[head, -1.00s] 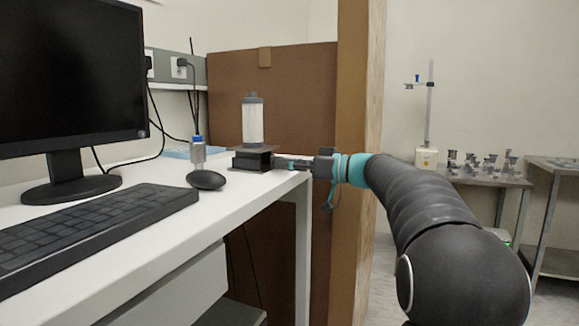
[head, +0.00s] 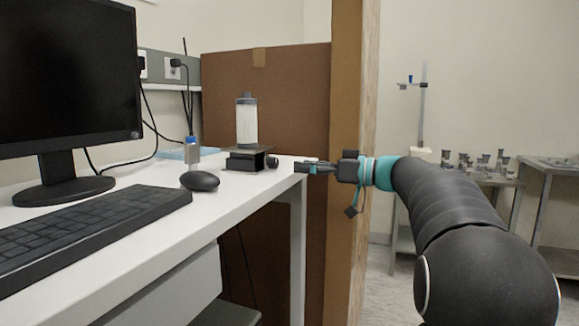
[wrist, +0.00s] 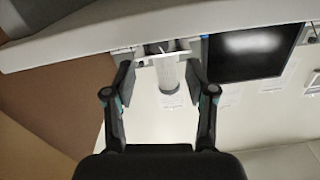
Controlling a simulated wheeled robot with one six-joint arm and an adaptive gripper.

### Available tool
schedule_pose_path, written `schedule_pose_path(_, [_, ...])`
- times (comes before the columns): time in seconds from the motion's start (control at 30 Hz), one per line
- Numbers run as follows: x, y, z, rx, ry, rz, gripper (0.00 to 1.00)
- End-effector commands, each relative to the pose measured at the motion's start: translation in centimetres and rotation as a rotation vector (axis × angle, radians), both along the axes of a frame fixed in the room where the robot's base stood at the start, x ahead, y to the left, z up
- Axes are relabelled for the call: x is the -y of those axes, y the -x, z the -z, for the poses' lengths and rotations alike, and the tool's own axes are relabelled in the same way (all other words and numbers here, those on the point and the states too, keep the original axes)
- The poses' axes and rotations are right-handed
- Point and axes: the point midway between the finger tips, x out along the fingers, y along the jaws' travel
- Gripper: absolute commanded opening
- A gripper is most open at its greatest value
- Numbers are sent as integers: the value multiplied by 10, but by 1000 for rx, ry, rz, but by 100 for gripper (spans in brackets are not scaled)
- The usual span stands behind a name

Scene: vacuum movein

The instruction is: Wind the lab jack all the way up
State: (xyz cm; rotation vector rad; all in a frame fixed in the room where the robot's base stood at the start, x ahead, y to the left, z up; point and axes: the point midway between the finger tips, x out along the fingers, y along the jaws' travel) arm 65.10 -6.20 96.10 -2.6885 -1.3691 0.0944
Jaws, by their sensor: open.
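The black lab jack (head: 245,161) stands low on the white desk near its far right corner. A clear cylinder with a grey cap (head: 247,122) stands upright on its top plate. The jack's round dark knob (head: 272,162) sticks out to the right. My gripper (head: 297,167) is to the right of the knob, apart from it, over the desk's right edge. In the wrist view, which is upside down, my gripper (wrist: 161,76) is open with nothing between its pads. The cylinder (wrist: 168,78) and part of the jack show beyond, between the fingers.
A mouse (head: 199,181), a keyboard (head: 95,220), a monitor (head: 65,90) and a small blue-capped bottle (head: 192,150) are on the desk left of the jack. A brown panel (head: 265,105) stands behind, and a wooden post (head: 352,90) rises close behind my gripper.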

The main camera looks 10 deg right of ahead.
Motion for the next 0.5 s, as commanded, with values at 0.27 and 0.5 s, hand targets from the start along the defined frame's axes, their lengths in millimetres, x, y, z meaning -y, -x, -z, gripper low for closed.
schedule_pose_path(0.27, [34, 24, 0, -1, 1, 1, 56])
schedule_pose_path(0.5, [41, 31, 0, -1, 1, -1, 56])
